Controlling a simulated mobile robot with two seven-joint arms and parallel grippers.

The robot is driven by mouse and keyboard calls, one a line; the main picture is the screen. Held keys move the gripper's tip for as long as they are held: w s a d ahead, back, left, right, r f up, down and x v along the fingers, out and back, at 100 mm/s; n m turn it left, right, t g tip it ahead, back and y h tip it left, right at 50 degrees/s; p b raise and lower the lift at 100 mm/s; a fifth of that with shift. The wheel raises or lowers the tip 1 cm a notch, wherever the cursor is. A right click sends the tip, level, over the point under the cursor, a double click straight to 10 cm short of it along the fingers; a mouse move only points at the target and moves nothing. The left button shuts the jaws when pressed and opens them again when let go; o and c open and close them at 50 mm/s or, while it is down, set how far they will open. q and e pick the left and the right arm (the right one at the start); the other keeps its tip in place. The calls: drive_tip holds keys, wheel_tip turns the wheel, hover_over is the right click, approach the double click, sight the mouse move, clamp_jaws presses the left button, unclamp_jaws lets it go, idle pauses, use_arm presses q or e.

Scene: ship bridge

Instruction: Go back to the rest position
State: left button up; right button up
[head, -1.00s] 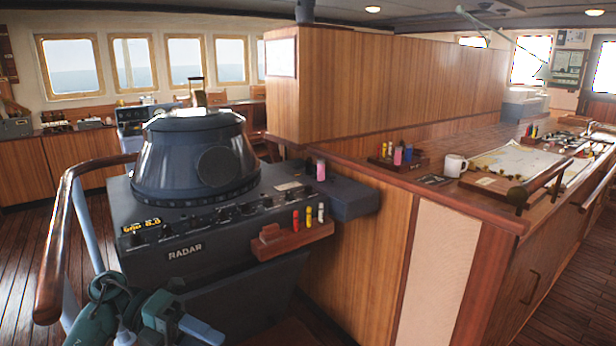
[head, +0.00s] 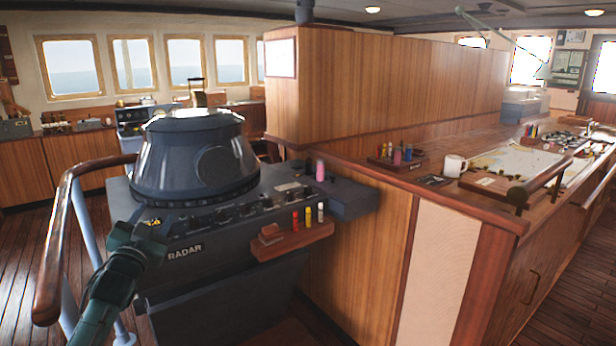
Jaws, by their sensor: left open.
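My left gripper (head: 146,232) is at the end of my green arm, which comes in from the lower left. It is in front of the left end of the radar console (head: 225,235) and hides most of its small yellow display. Its jaws are open and I see nothing held in them; the fingertips are small and dark against the panel, and I cannot tell whether they touch it. My right gripper is not in view.
A wooden handrail (head: 58,225) curves close by on the left. A small wooden rack (head: 290,240) with red, yellow and white markers juts from the console front. A pink cylinder (head: 320,171) stands on its right. The chart counter with a white mug (head: 455,166) is at right.

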use_arm(q)
drive_tip(key=s+d+f+n+g+h, duration=0.1)
drive_tip(key=s+d+f+g, duration=0.15)
drive_tip(key=s+f, duration=0.4)
drive_tip(key=s+d+f+g, duration=0.2)
drive_tip(key=s+d+f, duration=0.15)
drive_tip(key=f, duration=0.65)
drive_tip(key=s+d+f+n+g+h, duration=0.1)
drive_tip(key=s+d+f+g, duration=0.1)
drive_tip(key=s+d+f, duration=0.45)
drive_tip(key=s+d+f+g, duration=0.1)
drive_tip(key=s+d+f, duration=0.1)
drive_tip(key=s, duration=0.5)
drive_tip(key=s+d+f+g+h, duration=0.1)
drive_tip(key=s+d+f, duration=0.2)
drive_tip(key=s, duration=0.5)
drive_tip(key=s+d+f+g+h, duration=0.1)
drive_tip(key=s+d+f, duration=0.1)
drive_tip(key=s, duration=0.5)
drive_tip(key=shift+s+d+f, duration=0.2)
drive_tip(key=shift+s+f, duration=0.2)
drive_tip(key=shift+f, duration=0.45)
